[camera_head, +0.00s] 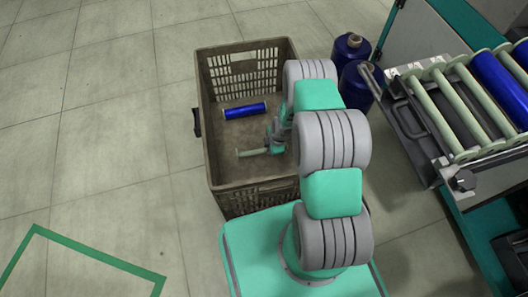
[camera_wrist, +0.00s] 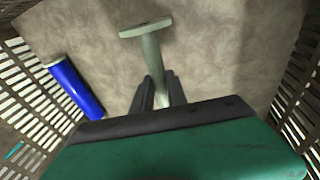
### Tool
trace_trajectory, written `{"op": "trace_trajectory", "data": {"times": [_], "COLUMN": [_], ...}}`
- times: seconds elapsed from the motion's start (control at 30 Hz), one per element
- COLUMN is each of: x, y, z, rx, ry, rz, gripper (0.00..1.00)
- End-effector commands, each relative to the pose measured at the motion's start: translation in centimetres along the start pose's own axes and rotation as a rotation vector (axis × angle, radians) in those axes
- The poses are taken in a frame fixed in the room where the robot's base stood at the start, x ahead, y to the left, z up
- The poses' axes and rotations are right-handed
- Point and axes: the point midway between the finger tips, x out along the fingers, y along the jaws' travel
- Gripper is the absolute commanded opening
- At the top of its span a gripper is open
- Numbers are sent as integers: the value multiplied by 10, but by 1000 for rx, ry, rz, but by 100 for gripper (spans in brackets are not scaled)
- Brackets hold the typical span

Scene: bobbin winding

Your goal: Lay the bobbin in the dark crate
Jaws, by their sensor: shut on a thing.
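The dark crate (camera_head: 204,120) stands on the floor left of my arm in the head view; its slatted walls (camera_wrist: 292,95) show at both sides in the wrist view. My gripper (camera_head: 271,149) is down inside the crate. It is shut on a pale green, empty bobbin (camera_wrist: 147,45), which points away between the two dark fingers (camera_wrist: 160,92). The bobbin's free end (camera_head: 240,153) shows over the crate floor in the head view. I cannot tell whether it touches the floor. The fingers hide its other end.
A blue-wound bobbin (camera_head: 245,110) lies in the crate, apart from the held one; it also shows in the wrist view (camera_wrist: 75,87). A machine with a row of bobbins (camera_head: 439,110) is further right.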

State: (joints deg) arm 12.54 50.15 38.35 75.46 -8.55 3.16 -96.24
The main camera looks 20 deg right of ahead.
Motion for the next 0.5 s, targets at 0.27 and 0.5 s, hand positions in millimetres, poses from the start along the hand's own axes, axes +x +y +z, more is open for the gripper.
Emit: {"op": "trace_trajectory", "data": {"times": [0.27,0.5], "x": [49,70], "y": [-12,-16], "z": [6,8], "rx": [2,2], "ry": [-1,-2], "rz": [-2,1], "gripper": [0,0]}}
